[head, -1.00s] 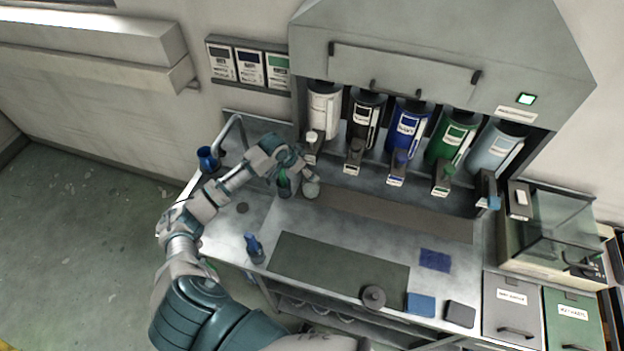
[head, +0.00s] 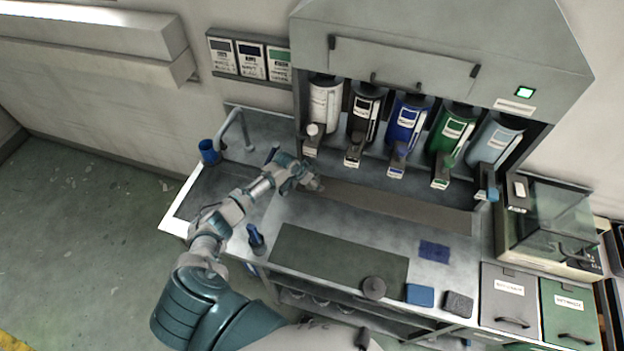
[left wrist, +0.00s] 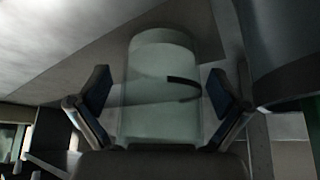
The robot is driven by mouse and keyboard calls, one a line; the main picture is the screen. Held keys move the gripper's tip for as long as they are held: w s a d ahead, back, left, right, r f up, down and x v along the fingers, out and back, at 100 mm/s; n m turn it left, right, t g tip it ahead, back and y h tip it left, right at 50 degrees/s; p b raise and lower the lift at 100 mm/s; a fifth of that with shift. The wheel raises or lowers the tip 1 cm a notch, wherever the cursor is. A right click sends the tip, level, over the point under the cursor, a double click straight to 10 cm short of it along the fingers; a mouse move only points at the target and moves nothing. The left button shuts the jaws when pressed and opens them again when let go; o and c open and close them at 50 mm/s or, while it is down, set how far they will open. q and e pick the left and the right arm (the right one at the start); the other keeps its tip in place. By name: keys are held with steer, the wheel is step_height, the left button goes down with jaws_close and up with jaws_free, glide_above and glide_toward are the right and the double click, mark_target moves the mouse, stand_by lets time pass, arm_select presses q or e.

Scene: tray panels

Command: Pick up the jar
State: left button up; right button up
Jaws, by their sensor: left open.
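The jar (left wrist: 160,95) is a pale, translucent cylinder with a dark curved mark on its side. In the left wrist view it stands between the two fingers of my left gripper (left wrist: 158,78), with a finger on each side. The fingers are open, and a gap shows between each finger and the jar. In the head view my left gripper (head: 312,184) is low over the bench at the left end of the brown strip. There my gripper mostly hides the jar. My right gripper is not in view.
Several dispensers, including a blue one (head: 407,125), hang behind the brown strip (head: 395,203). A dark blue bottle (head: 256,241) stands near the front edge. The dark mat (head: 335,262) is mostly bare.

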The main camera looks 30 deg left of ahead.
arm_select(q)
steer(key=shift+w+f, duration=0.1)
steer(key=shift+f, duration=0.1)
steer(key=shift+a, duration=0.2)
steer(key=c, duration=1.5)
steer(key=shift+d, duration=0.1)
steer(key=shift+c, duration=0.6)
